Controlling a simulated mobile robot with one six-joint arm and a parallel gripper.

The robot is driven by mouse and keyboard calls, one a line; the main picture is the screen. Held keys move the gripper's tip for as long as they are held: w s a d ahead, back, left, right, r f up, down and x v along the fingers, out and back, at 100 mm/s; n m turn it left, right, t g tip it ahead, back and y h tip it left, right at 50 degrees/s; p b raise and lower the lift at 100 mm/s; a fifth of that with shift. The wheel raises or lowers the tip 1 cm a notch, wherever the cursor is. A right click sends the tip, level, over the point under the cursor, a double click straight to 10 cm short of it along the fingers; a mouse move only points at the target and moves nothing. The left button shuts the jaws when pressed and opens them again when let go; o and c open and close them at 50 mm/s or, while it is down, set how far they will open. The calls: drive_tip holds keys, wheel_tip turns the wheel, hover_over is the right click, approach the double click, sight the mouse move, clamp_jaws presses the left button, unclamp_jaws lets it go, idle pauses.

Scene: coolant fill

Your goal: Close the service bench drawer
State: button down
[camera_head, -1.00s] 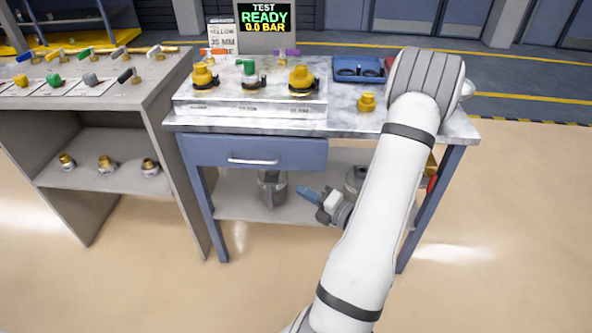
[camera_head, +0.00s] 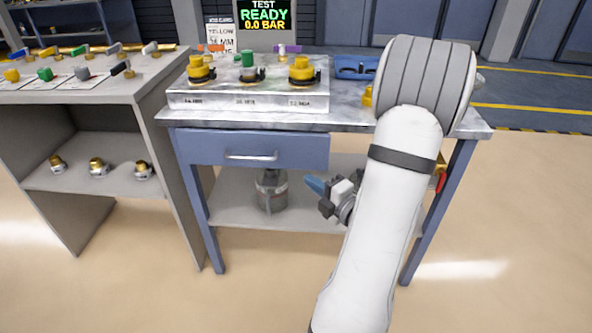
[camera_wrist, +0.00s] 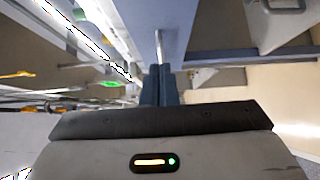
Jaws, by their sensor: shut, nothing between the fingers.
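The service bench drawer (camera_head: 300,151) is blue with a silver bar handle (camera_head: 251,156), under the left part of the marble bench top. Its front looks about level with the bench front; I cannot tell whether a small gap is left. My gripper (camera_head: 314,185) has blue fingers, held shut and empty. In the head view it shows just below and right of the drawer front. In the wrist view the shut fingers (camera_wrist: 160,84) point toward the drawer front (camera_wrist: 176,20), with the handle (camera_wrist: 159,47) just past their tips. Contact cannot be told.
The service bench (camera_head: 350,122) carries a block with several valve fittings (camera_head: 250,97) and a blue tray (camera_head: 356,67). A metal canister (camera_head: 271,191) stands on its lower shelf. A grey side bench (camera_head: 150,90) stands close on the left. The floor in front is clear.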

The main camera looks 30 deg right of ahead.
drive_tip(key=b, duration=0.1)
approach(286, 152)
drive_tip(key=w+a, duration=0.2)
drive_tip(key=a, duration=0.1)
drive_tip(key=w+d, duration=0.2)
drive_tip(key=w, duration=0.1)
drive_tip(key=shift+f+b, duration=0.1)
drive_tip(key=shift+b, duration=0.3)
drive_tip(key=shift+w+d, duration=0.3)
drive_tip(key=shift+w, duration=0.1)
